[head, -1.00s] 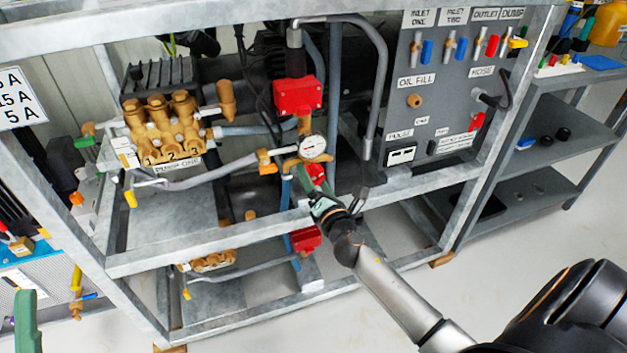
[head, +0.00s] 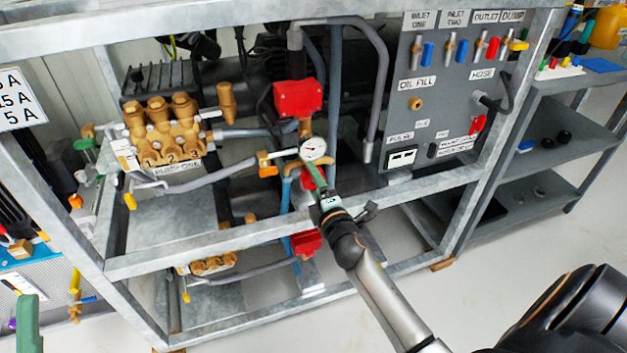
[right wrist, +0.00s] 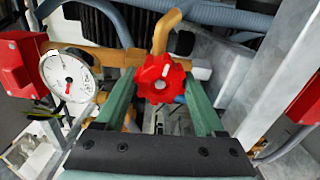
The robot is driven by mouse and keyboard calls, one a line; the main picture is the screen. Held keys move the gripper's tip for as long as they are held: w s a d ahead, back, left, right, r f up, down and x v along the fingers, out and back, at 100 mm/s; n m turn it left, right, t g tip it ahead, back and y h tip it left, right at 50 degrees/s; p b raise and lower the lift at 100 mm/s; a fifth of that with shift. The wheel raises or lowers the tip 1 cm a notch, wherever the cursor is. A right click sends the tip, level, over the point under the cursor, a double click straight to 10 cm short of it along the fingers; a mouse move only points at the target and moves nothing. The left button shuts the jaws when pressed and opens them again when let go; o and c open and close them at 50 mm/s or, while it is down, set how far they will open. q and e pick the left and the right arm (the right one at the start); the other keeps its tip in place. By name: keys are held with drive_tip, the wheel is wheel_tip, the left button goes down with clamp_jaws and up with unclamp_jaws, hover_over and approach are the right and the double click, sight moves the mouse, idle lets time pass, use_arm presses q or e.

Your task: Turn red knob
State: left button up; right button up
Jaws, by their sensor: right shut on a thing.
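The red knob (right wrist: 160,78) is a lobed handwheel at the centre of the right wrist view, on brass pipework. My right gripper (right wrist: 160,88) has its two green fingers on either side of the knob and is shut on it. In the head view my right gripper (head: 314,182) reaches in over the frame's front rail, just below the pressure gauge (head: 313,149).
The white gauge (right wrist: 67,76) is close to the left finger in the wrist view. A grey steel rail (head: 230,240) runs in front of the pump. A red box (head: 298,98) is above the gauge. A grey valve panel (head: 450,85) stands to the right.

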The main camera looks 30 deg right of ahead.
idle(0.3)
drive_tip(key=o, duration=1.4)
drive_tip(key=shift+c, duration=0.2)
